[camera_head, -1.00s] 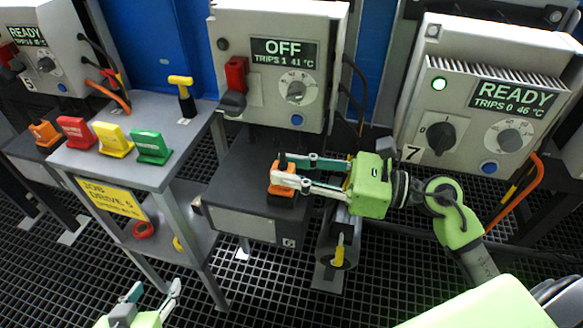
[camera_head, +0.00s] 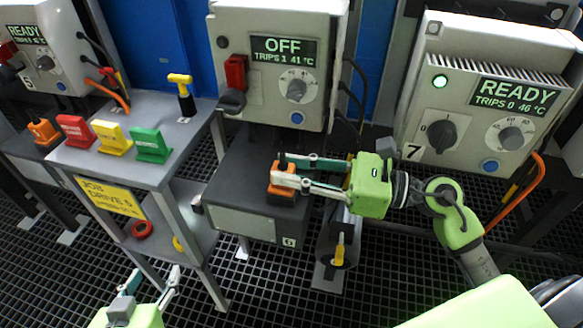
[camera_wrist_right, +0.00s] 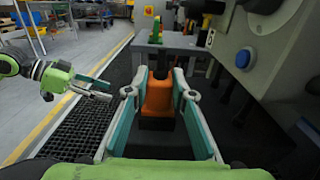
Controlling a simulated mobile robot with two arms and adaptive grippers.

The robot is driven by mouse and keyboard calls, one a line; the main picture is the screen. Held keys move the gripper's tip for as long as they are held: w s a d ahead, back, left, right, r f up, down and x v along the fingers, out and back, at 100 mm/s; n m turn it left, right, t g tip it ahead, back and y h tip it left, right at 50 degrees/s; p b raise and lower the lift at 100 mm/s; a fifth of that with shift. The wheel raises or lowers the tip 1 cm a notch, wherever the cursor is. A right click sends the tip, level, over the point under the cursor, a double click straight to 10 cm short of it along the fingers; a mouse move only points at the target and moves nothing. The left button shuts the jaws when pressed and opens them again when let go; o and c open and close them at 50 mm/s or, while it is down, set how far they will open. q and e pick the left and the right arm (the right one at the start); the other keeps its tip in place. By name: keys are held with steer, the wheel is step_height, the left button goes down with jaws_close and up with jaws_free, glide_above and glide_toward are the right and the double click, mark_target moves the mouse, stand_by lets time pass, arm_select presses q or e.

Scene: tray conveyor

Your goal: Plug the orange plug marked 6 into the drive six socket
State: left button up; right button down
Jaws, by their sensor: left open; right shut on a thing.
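The orange plug (camera_head: 282,184) stands upright on top of the dark box (camera_head: 236,185) marked 6, below the drive panel (camera_head: 272,66) that reads OFF. My right gripper (camera_head: 284,171) is shut on the orange plug, with one finger on either side. The plug also shows in the right wrist view (camera_wrist_right: 158,96), between the fingertips, with a dark block under it. The number on the plug and the socket itself cannot be made out. My left gripper (camera_head: 150,287) is open and empty at the bottom left of the head view, above the floor grating.
A grey stand (camera_head: 128,168) at left holds red (camera_head: 77,131), yellow (camera_head: 112,138) and green (camera_head: 152,146) tagged pieces and a yellow-handled tool (camera_head: 181,90). Drive 7 (camera_head: 480,105) reads READY at right. A motor-like cylinder with a yellow piece (camera_head: 339,250) is below my right gripper.

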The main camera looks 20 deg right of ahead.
steer(key=shift+f, duration=0.15)
steer(key=c, duration=1.6)
jaws_free()
steer(key=shift+c, duration=0.2)
arm_select(q)
steer(key=shift+w+d+r, duration=0.1)
steer(key=shift+w+r, duration=0.1)
steer(key=shift+r, duration=0.05)
arm_select(e)
steer(key=v, duration=1.2)
